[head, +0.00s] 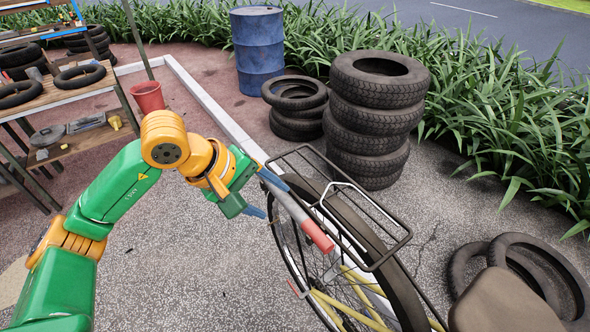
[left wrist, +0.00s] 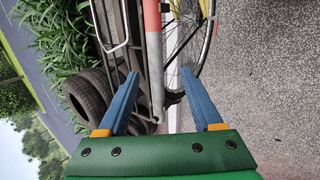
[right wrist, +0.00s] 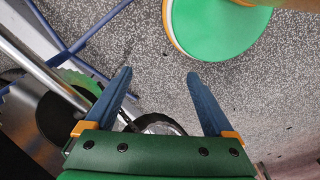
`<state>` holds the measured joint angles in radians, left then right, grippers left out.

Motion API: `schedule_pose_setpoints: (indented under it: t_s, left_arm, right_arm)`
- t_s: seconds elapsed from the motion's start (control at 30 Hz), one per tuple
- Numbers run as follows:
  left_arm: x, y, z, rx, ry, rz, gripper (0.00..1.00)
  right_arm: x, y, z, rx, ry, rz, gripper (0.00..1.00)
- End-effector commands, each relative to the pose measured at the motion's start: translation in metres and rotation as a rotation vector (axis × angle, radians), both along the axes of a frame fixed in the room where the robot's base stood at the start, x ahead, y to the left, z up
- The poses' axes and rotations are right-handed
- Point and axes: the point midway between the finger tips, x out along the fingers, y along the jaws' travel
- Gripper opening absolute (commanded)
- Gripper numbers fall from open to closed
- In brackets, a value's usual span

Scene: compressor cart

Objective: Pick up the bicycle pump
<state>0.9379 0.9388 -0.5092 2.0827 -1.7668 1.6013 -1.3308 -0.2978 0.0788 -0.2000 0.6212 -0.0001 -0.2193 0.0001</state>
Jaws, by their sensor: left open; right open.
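The bicycle pump (head: 302,221) is a grey tube with a red end, lying along the side of the bicycle's rear rack (head: 385,228) in the head view. In the left wrist view the pump (left wrist: 154,55) runs lengthwise between and beyond the fingertips, its red part at the top. My left gripper (head: 276,202) is open, its blue fingers at the pump's grey far end; I cannot tell whether they touch it. In the left wrist view the left gripper (left wrist: 160,73) shows a gap around the tube. My right gripper (right wrist: 160,73) is open and empty over speckled ground.
The bicycle's wheel (head: 372,255) and yellow frame (head: 340,305) are close below the pump. A tyre stack (head: 370,125), blue barrel (head: 258,55), red bucket (head: 148,97) and workbench (head: 62,92) stand behind. Paving left of the bicycle is clear.

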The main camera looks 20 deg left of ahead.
Motion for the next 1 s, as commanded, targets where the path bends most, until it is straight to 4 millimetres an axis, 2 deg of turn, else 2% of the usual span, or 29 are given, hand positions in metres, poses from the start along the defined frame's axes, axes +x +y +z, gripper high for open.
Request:
schedule_pose_setpoints:
  t_s: [0.07, 0.17, 0.4, 0.53, 0.73, 0.77, 0.9, 1.0]
  left_arm:
    - [0.000, 0.005, 0.003, 0.039, -0.022, -0.005, 0.67]
    - [0.004, 0.004, -0.002, 0.050, -0.024, -0.008, 0.67]
    - [0.030, -0.013, -0.032, 0.043, -0.019, -0.006, 0.67]
    - [0.037, -0.018, -0.050, 0.044, -0.022, -0.006, 0.67]
    - [0.038, -0.018, -0.053, 0.046, -0.026, -0.006, 0.67]
    - [0.038, -0.018, -0.053, 0.046, -0.026, -0.006, 0.61]
    - [0.038, -0.018, -0.053, 0.044, -0.025, -0.005, 0.24]
    - [0.038, -0.018, -0.053, 0.044, -0.025, -0.005, 0.00]
  right_arm:
    - [0.000, 0.000, 0.001, 0.000, 0.000, 0.000, 0.88]
    - [0.000, 0.000, 0.007, 0.000, 0.001, 0.000, 0.88]
    - [-0.003, -0.001, 0.035, -0.003, 0.008, 0.000, 0.88]
    - [-0.003, -0.001, 0.036, -0.003, 0.009, 0.001, 0.88]
    - [-0.003, -0.001, 0.034, -0.003, 0.007, 0.001, 0.88]
    - [-0.003, -0.001, 0.034, -0.003, 0.007, 0.001, 0.88]
    - [-0.002, -0.001, 0.034, -0.002, 0.006, 0.001, 0.88]
    - [-0.002, -0.001, 0.034, -0.002, 0.005, 0.001, 0.88]
